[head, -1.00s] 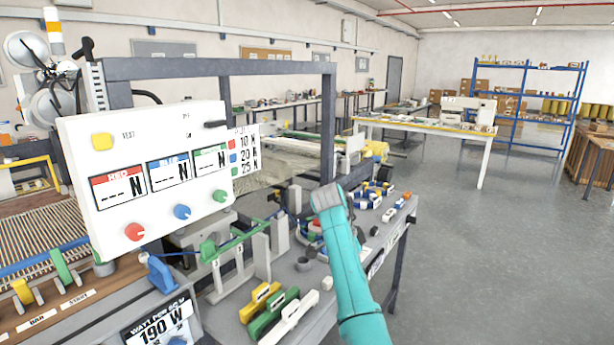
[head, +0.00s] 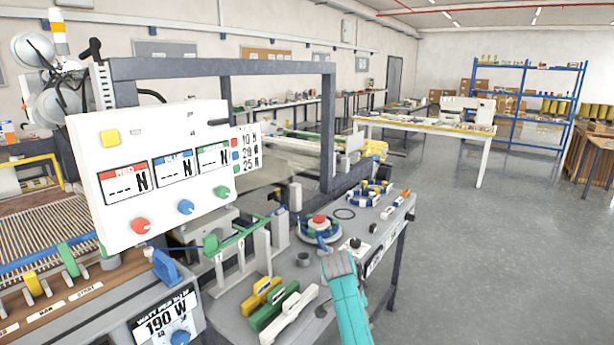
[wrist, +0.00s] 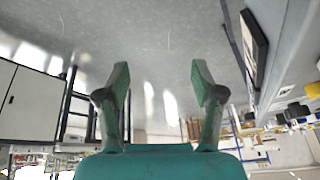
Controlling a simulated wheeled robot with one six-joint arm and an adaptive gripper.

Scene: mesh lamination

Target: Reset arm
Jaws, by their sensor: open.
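My gripper (wrist: 158,85) shows in the wrist view with its two green fingers spread wide apart and nothing between them. The wrist view looks past the fingers at the grey floor, and the room appears upside down. In the head view my teal arm rises from the bottom edge, right of the middle, beside the front edge of the grey bench (head: 232,294). The gripper itself cannot be made out in the head view.
A white panel (head: 120,212) with red, blue and green knobs stands at left. A red button (head: 319,219) and yellow, green and white handled blocks (head: 290,316) are on the bench near my arm. Open floor (head: 480,260) lies to the right.

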